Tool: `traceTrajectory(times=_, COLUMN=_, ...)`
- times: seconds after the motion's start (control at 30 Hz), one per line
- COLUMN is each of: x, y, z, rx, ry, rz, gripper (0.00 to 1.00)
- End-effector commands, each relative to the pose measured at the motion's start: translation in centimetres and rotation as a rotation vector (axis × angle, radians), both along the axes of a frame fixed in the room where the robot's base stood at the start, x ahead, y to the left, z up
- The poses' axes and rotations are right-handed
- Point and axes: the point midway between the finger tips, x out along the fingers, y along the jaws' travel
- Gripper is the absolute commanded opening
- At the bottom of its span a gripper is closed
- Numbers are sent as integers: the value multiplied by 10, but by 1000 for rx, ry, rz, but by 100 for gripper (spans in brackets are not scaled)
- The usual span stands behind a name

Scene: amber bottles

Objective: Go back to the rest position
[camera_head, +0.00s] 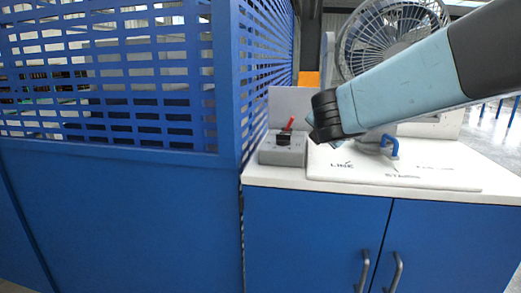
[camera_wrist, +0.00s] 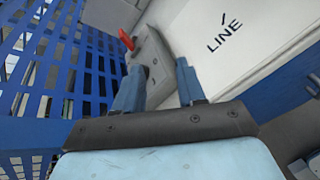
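My gripper (camera_wrist: 158,78) shows in the wrist view with its two blue fingers spread apart and nothing between them. It is open, over the white worktop near a grey switch box (camera_wrist: 153,58) with a red lever (camera_wrist: 126,39). In the head view my arm reaches in from the upper right. My gripper (camera_head: 314,127) is mostly hidden behind my dark wrist there, just right of the grey box (camera_head: 282,150) and its red lever (camera_head: 288,124). I cannot tell its exact height above the worktop. No amber bottles are in view.
A white board (camera_head: 430,178) marked "LINE" lies on the worktop (camera_head: 500,192), with a blue hooked part (camera_head: 390,146) at its back. A fan (camera_head: 385,38) stands behind. A blue slotted partition (camera_head: 110,75) rises at left. Blue cabinet doors (camera_head: 315,235) are below.

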Motion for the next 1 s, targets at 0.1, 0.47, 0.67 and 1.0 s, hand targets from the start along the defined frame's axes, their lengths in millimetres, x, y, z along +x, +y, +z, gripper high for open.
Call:
traceTrajectory(times=0.1, x=-10, y=-20, z=0, rx=107, ry=1, rz=-103, gripper=39)
traceTrajectory(times=0.47, x=-78, y=-92, z=-21, rx=681, ry=14, rz=-622, gripper=39)
traceTrajectory(times=0.67, x=-127, y=-109, z=-42, rx=1043, ry=33, rz=-934, gripper=39)
traceTrajectory(times=1.0, x=-195, y=-90, z=-68, rx=1603, ry=118, rz=-1382, gripper=39)
